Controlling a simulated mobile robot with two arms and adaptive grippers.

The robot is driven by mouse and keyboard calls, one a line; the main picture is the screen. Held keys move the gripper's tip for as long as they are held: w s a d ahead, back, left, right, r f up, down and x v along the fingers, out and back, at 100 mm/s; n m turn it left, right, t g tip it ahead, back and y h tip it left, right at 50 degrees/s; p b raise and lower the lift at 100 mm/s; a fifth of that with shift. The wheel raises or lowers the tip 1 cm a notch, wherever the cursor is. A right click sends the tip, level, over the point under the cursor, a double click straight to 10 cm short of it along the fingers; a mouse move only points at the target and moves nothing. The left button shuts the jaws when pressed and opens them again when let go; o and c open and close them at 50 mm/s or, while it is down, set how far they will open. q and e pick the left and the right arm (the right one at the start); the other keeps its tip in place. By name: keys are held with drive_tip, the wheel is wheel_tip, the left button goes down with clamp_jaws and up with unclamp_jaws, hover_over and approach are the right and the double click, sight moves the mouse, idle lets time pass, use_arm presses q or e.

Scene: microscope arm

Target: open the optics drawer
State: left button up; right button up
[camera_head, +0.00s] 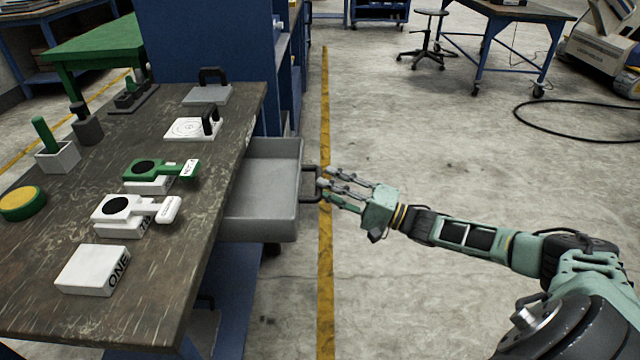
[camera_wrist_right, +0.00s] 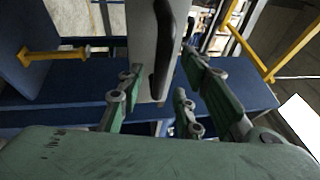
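The grey optics drawer (camera_head: 262,208) stands pulled out from the right side of the workbench, and its tray is empty. Its dark handle (camera_head: 311,183) is on the drawer's right-hand front. My right gripper (camera_head: 326,184) is at that handle, reaching in from the right. In the right wrist view, the handle (camera_wrist_right: 163,50) lies between the green fingers of my right gripper (camera_wrist_right: 160,85). The fingers are apart, with gaps visible beside the handle. The drawer's grey front (camera_wrist_right: 143,45) is just behind the handle. My left gripper is not in view.
The workbench (camera_head: 190,262) holds a white block marked ONE (camera_head: 90,270), white and green magnifier-like pieces, plates with handles, and a yellow-topped round piece (camera_head: 22,203). A blue cabinet (camera_head: 215,45) stands behind. The floor right of the drawer is clear.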

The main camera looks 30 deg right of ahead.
drive_tip(key=v, duration=0.9)
drive_tip(key=shift+w, duration=0.1)
